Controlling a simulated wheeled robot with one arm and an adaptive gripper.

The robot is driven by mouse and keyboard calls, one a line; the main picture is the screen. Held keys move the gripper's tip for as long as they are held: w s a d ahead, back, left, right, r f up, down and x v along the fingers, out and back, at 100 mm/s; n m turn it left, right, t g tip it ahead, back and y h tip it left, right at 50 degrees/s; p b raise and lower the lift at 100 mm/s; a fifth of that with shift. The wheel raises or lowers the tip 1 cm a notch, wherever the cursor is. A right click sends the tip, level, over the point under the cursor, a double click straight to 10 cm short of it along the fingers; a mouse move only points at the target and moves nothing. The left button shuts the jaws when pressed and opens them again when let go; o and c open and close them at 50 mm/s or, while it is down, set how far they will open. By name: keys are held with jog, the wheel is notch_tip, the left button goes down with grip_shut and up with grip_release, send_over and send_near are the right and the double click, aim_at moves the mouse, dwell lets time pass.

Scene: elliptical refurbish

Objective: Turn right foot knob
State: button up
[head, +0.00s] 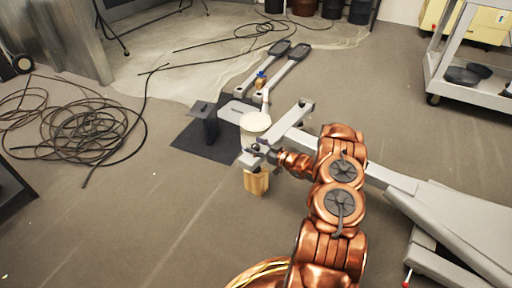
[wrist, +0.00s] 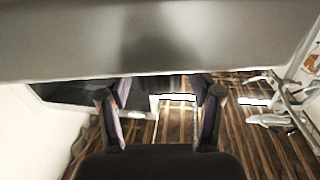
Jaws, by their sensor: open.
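The grey elliptical machine (head: 440,205) lies across the floor, with two dark foot pedals (head: 299,51) at the far end of its rails. My gripper (head: 258,152) is low beside a grey bar end, above a wooden block (head: 256,181). In the wrist view my gripper (wrist: 160,100) has its two dark fingers spread apart, with nothing visible between them. A wide grey bar (wrist: 150,40) crosses close above the fingers. I cannot clearly pick out the foot knob; the area at the fingertips is small and partly hidden in the head view.
A pale round container (head: 256,121) stands close behind my gripper. A black mat (head: 190,143) lies to the left under a dark support. Coiled black cable (head: 85,130) covers the left floor. A white cart (head: 455,75) stands at the right. The front-left floor is clear.

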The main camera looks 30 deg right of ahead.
jog(key=shift+c, duration=0.2)
jog(key=c, duration=1.1)
jog(key=shift+a+r+m+h+p, duration=0.15)
jog(key=shift+m+h+p, duration=0.2)
jog(key=shift+p, duration=0.25)
